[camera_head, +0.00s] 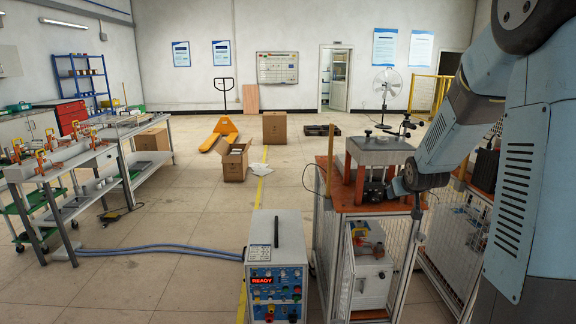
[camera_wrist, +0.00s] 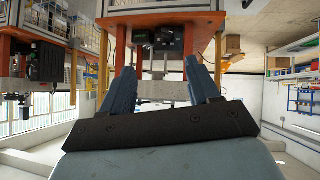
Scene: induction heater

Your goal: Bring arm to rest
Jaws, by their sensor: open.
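My arm (camera_head: 455,125) reaches in from the right in the head view. Its end is by the work station, and the jaws cannot be made out clearly there. In the wrist view my gripper (camera_wrist: 161,75) is open, with its two blue-grey fingers apart and nothing held between them. The station has an orange top (camera_head: 345,203) with a grey block (camera_head: 380,144) raised on orange posts. The wrist view is upside down and shows the orange station (camera_wrist: 178,12) beyond the fingertips. I cannot tell whether the fingers touch anything.
A control box (camera_head: 275,275) with a "READY" display stands left of the station, with blue hoses (camera_head: 165,248) along the floor. A metal workbench (camera_head: 85,155) stands at left. An open carton (camera_head: 232,160) and a yellow pallet truck (camera_head: 220,133) are further back. The floor between is mostly free.

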